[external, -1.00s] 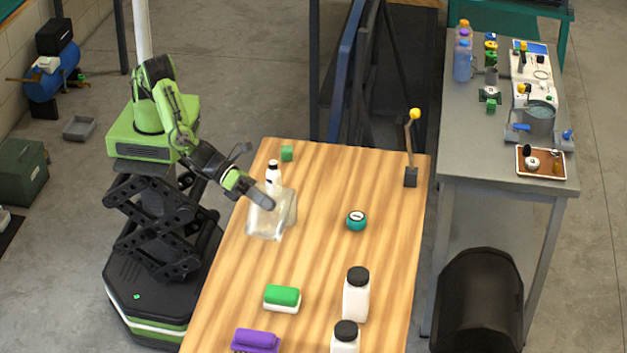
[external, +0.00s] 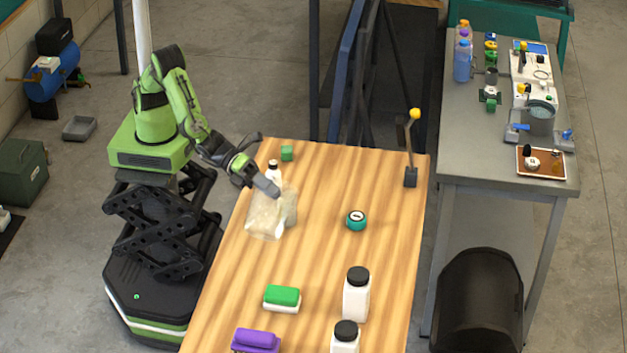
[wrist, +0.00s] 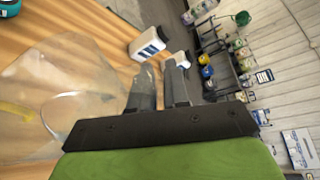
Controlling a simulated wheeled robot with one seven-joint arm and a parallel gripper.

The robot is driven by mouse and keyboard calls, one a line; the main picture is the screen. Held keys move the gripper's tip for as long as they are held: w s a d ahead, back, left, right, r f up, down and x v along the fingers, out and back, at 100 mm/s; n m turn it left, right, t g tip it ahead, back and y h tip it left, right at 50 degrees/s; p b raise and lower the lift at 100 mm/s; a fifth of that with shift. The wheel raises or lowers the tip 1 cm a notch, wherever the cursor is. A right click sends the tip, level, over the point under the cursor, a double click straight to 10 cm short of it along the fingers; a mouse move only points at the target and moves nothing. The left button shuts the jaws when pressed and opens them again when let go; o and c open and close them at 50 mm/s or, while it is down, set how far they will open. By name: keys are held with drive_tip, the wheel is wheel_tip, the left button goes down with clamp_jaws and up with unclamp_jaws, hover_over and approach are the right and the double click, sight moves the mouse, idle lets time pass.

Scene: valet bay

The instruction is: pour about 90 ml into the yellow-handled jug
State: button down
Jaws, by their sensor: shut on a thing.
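My gripper (external: 272,189) is shut on a clear container (external: 263,216) over the left side of the wooden table. The container is tilted and fills the left of the wrist view (wrist: 75,95), beside my gripper (wrist: 160,88). A pale streak shows at its lower right in the external view; I cannot tell if it is liquid. A greyish translucent vessel (external: 291,207) stands just behind it, partly hidden. A yellow patch (wrist: 15,112) shows through the clear wall in the wrist view. It may be the jug's yellow handle; I cannot make out the jug clearly.
A white bottle (external: 273,171) with a dark cap stands close behind the container. A teal round device (external: 356,220), green block (external: 287,153), lever (external: 411,160), green-topped brush (external: 282,298) and white jar (external: 356,294) are elsewhere on the table.

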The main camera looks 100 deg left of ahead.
sight(272, 177)
drive_tip(key=shift+w+a+r+n+h, duration=0.1)
drive_tip(key=shift+a+r+n+h, duration=0.1)
drive_tip(key=shift+a+r+n, duration=0.35)
drive_tip(key=shift+w+a+r+n+h, duration=0.1)
drive_tip(key=shift+a+r+n+h, duration=0.25)
drive_tip(key=shift+a, duration=0.35)
idle(0.8)
drive_tip(key=shift+w+a+r+n+t+b, duration=0.15)
drive_tip(key=shift+a+r+n+b, duration=0.15)
drive_tip(key=shift+a, duration=0.3)
drive_tip(key=shift+w+a+r+n+t+b, duration=0.1)
drive_tip(key=shift+a+r+n+t+b, duration=0.15)
drive_tip(key=shift+a, duration=0.35)
idle(1.7)
